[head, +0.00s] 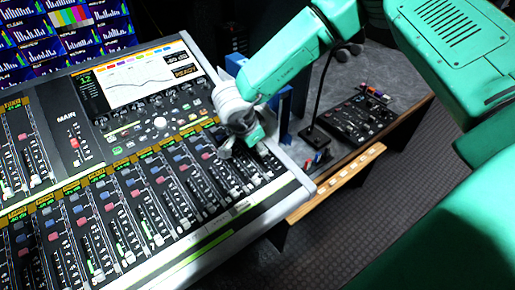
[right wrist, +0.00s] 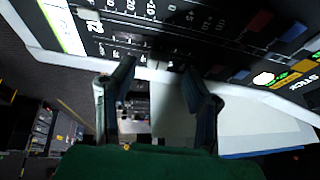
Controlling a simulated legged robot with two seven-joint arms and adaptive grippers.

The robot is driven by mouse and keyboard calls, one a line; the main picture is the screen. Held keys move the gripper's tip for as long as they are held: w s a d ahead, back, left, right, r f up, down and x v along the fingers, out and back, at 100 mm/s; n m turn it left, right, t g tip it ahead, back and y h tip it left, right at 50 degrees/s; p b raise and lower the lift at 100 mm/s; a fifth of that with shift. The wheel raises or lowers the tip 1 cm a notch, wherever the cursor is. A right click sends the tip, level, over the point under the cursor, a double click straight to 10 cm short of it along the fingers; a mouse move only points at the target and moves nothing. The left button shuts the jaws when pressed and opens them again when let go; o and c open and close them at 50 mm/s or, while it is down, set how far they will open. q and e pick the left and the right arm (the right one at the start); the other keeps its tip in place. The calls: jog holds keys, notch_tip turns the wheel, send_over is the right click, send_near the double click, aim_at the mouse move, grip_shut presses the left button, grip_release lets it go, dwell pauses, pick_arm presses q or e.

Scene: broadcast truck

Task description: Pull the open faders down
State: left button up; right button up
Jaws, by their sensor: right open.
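The mixing console (head: 200,238) fills the left of the head view, with rows of channel faders in slots. Several light fader caps, such as one fader cap (head: 128,258), sit toward the near ends of their slots. A MAIN strip (head: 75,143) has a red cap. My right gripper (head: 243,148) is over the console's right-end channels and hides part of them. In the right wrist view my right gripper (right wrist: 158,78) has its fingers apart, with the console's pale edge (right wrist: 160,72) behind them. I cannot tell whether it touches a fader. My left gripper is out of view.
Meter screens (head: 70,35) stand behind the console at the upper left. The console's screen (head: 135,75) is at its back. A small control panel (head: 350,122) and a thin upright stalk (head: 322,90) are on the desk to the right. Dark floor (head: 400,175) lies beyond.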

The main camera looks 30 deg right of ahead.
aim_at(278, 171)
jog(key=shift+x, duration=1.65)
jog(key=shift+s+d+r, duration=0.1)
jog(key=shift+d, duration=0.05)
jog(key=shift+c, duration=0.4)
grip_shut()
jog(key=s+p, duration=0.1)
jog(key=s, duration=0.1)
jog(key=s+p, duration=0.1)
jog(key=s, duration=0.1)
jog(key=s+p, duration=0.1)
jog(key=s, duration=0.2)
jog(key=shift+d+f, duration=0.15)
jog(key=shift+f, duration=0.2)
jog(key=shift+s+f, duration=0.25)
jog(key=shift+o, duration=0.4)
grip_release()
jog(key=shift+s, duration=0.1)
jog(key=shift+r, duration=0.1)
